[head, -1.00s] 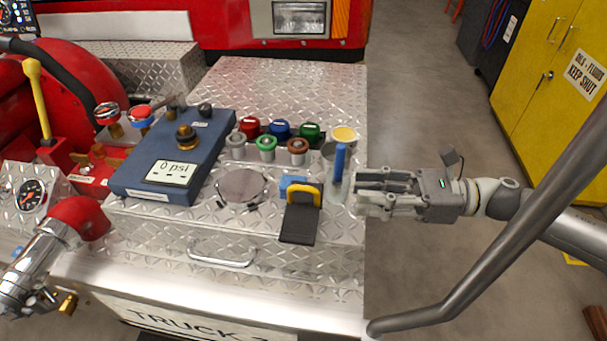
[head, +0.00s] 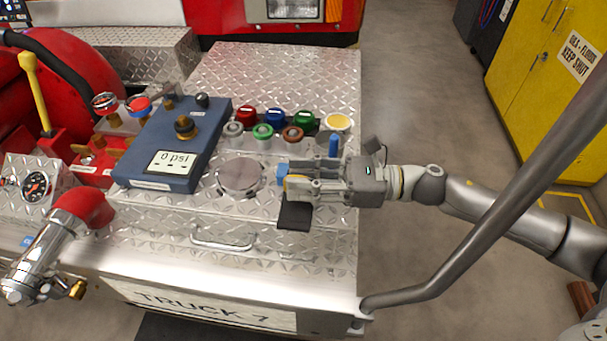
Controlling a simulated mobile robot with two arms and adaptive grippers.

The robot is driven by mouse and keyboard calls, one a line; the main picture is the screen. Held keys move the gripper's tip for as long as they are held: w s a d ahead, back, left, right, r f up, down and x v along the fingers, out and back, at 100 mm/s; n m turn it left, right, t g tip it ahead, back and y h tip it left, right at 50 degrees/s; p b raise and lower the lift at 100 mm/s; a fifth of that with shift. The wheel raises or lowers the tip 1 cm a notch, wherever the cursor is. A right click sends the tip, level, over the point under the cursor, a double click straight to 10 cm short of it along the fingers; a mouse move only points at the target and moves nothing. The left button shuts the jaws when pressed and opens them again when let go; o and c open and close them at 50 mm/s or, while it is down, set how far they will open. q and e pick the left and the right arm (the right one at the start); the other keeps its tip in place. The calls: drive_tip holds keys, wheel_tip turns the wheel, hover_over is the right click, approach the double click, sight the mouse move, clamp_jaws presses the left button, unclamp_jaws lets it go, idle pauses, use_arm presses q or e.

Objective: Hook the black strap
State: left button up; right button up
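The black strap (head: 295,216) hangs over the front of the diamond-plate top, below a yellow loop (head: 296,183) and a small blue block (head: 282,173). My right gripper (head: 292,180) reaches in from the right, with its fingers level, over the yellow loop and the strap's upper end. Its fingers stand apart and partly hide the loop; I see no clear grip on the strap. The strap's lower end shows below the fingers. My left gripper is not in view.
A blue upright post (head: 333,145) stands just behind my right gripper. Several coloured knobs (head: 275,117) line the plate farther back. A blue gauge box (head: 178,150) reading 0 psi sits to the left. A drawer handle (head: 222,240) is on the front face.

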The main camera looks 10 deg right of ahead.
sight(299, 222)
clamp_jaws()
drive_tip(key=s+f+n+b, duration=0.1)
drive_tip(key=s+f+b, duration=0.1)
drive_tip(key=b, duration=0.2)
drive_tip(key=s+a+f+n+b, duration=0.1)
drive_tip(key=s+f+b, duration=0.1)
drive_tip(key=b, duration=0.2)
drive_tip(key=shift+s+a+f+n+b, duration=0.1)
drive_tip(key=shift+s+a+n+b, duration=0.1)
drive_tip(key=shift+n+b, duration=0.2)
drive_tip(key=shift+s+a+f+b, duration=0.2)
drive_tip(key=shift+s+f+b, duration=0.1)
drive_tip(key=shift+s+b, duration=0.2)
drive_tip(key=shift+c, duration=0.6)
unclamp_jaws()
drive_tip(key=shift+o, duration=0.6)
drive_tip(key=shift+r, duration=0.1)
